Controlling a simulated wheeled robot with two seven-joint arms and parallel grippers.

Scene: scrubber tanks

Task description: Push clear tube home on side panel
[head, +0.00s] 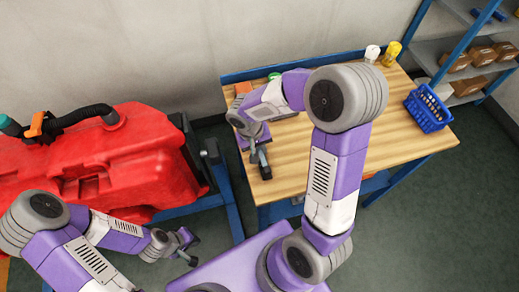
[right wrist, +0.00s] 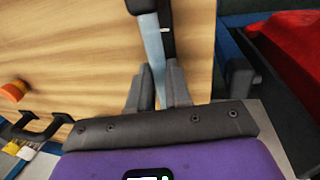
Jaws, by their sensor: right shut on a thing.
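A red scrubber tank (head: 100,165) lies at the left in the head view, with a black hose (head: 80,116) and an orange clip (head: 36,124) on top. Its side panel cannot be told apart clearly. My right gripper (head: 261,163) is low over the wooden bench, right of the tank. In the right wrist view its fingers (right wrist: 158,80) are shut on a pale bluish tube (right wrist: 152,45) with dark parts at its far end. The tube does not show clearly in the head view. My left gripper (head: 190,250) is open and empty in front of the tank.
The bench (head: 400,145) carries a blue basket (head: 427,110), a yellow bottle (head: 391,54) and a white bottle (head: 372,54). Shelves (head: 470,45) with boxes stand at the back right. The bench's front right is clear.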

